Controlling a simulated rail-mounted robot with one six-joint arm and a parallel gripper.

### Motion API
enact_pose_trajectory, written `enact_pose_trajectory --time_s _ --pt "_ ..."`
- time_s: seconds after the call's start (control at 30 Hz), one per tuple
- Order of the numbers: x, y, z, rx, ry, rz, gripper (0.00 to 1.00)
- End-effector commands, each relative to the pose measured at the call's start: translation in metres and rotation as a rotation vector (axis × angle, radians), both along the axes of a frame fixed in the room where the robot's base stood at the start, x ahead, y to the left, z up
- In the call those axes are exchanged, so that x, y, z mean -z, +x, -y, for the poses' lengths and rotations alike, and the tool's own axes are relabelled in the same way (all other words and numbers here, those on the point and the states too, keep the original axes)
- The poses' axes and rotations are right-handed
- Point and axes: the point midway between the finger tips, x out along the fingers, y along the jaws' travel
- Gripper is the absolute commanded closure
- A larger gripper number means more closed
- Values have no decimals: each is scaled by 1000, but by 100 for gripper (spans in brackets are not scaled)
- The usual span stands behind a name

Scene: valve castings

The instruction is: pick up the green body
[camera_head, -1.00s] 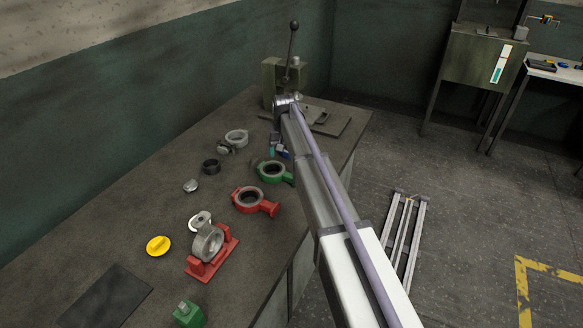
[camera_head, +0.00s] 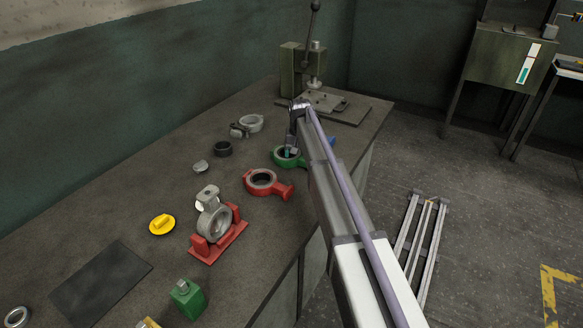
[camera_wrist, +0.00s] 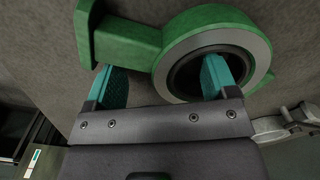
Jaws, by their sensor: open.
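The green body (camera_head: 279,161) lies flat on the bench, a ring with a short neck and an end flange. It fills the upper part of the wrist view (camera_wrist: 130,42). My gripper (camera_head: 291,152) is at it, partly hiding it in the head view. In the wrist view my gripper (camera_wrist: 158,64) has its teal fingers apart. The right finger is over or in the ring's opening, and the left finger is beside the neck near the flange. I cannot tell whether either finger touches the body.
A red body (camera_head: 284,191) lies close in front. A red fixture (camera_head: 222,245) holds a grey casting. A yellow cap (camera_head: 162,223), a black ring (camera_head: 223,149) and a green block (camera_head: 187,300) are nearby. A lever press (camera_head: 295,70) stands behind. A dark mat (camera_head: 100,283) lies at the front left.

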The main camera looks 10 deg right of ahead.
Motion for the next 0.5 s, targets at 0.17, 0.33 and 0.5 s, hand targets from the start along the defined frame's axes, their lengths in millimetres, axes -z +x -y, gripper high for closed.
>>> enact_pose_trajectory --time_s 0.17,0.33,0.5 --pt "6 0 0 0 0 0 21" --pt "6 0 0 0 0 0 30" --pt "6 0 0 0 0 0 46"
